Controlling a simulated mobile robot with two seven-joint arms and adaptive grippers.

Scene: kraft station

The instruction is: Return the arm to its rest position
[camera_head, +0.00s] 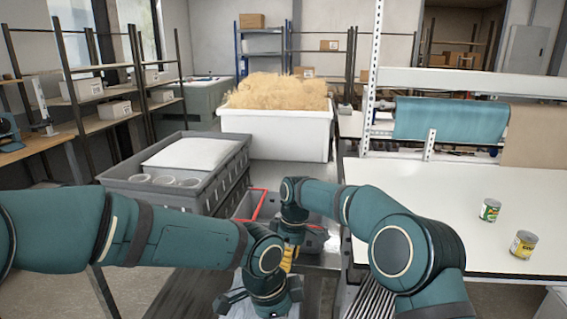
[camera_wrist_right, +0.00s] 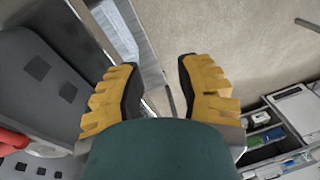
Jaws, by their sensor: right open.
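My right arm reaches in from the right in the head view. Its gripper (camera_head: 288,258) points down near the middle, by the grey bin with red edging (camera_head: 248,205), and is partly hidden by my arms. In the right wrist view, the yellow fingers of the right gripper (camera_wrist_right: 157,75) are spread apart with nothing between them. My left arm (camera_head: 165,235) comes in from the left and bends down at its wrist (camera_head: 266,290); its fingers are not clearly visible.
A white table (camera_head: 450,220) on the right carries a green-labelled can (camera_head: 489,210) and a yellow can (camera_head: 523,244). A grey crate (camera_head: 208,192) with a white sheet and several round cups stands left. A white tub (camera_head: 290,148) of straw-coloured fill stands behind.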

